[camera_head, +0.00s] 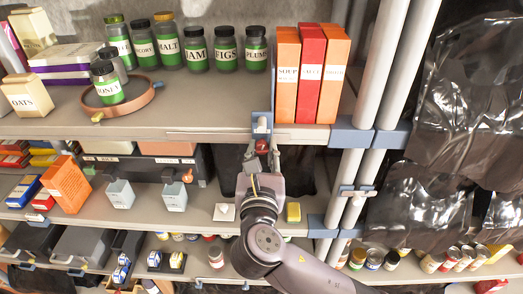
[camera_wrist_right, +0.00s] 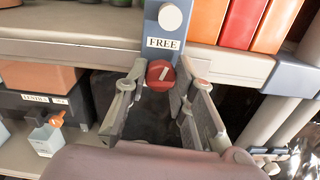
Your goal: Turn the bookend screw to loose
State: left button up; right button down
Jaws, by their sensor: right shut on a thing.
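The blue-grey bookend (camera_head: 262,127) stands at the shelf's front edge, left of the upright books. In the right wrist view the bookend (camera_wrist_right: 151,28) carries a pale round knob (camera_wrist_right: 170,16) and a label (camera_wrist_right: 163,43) reading FREE. Below the label is the red screw knob (camera_wrist_right: 161,75) with a slanted pale mark; it also shows in the head view (camera_head: 262,145). My right gripper (camera_head: 262,150) reaches up from below and is shut on the red screw, one fingertip at each side. The screw's shaft is hidden. My left gripper is not in view.
Orange and red books (camera_head: 311,75) stand right of the bookend. Labelled jars (camera_head: 196,50) stand to the left, with a round tray (camera_head: 124,97) near them. Blue brackets and pale posts (camera_head: 380,90) bound the shelf at right. A lower shelf holds a yellow block (camera_head: 293,212).

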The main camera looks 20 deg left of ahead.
jog(key=shift+f+n, duration=0.25)
jog(key=shift+n, duration=1.35)
jog(key=shift+f, duration=0.1)
jog(key=c, duration=1.7)
grip_release()
jog(key=o, duration=0.4)
jog(key=shift+d+r, duration=0.1)
jog(key=shift+r, duration=0.1)
jog(key=v, duration=1.2)
jog(key=shift+r, duration=0.1)
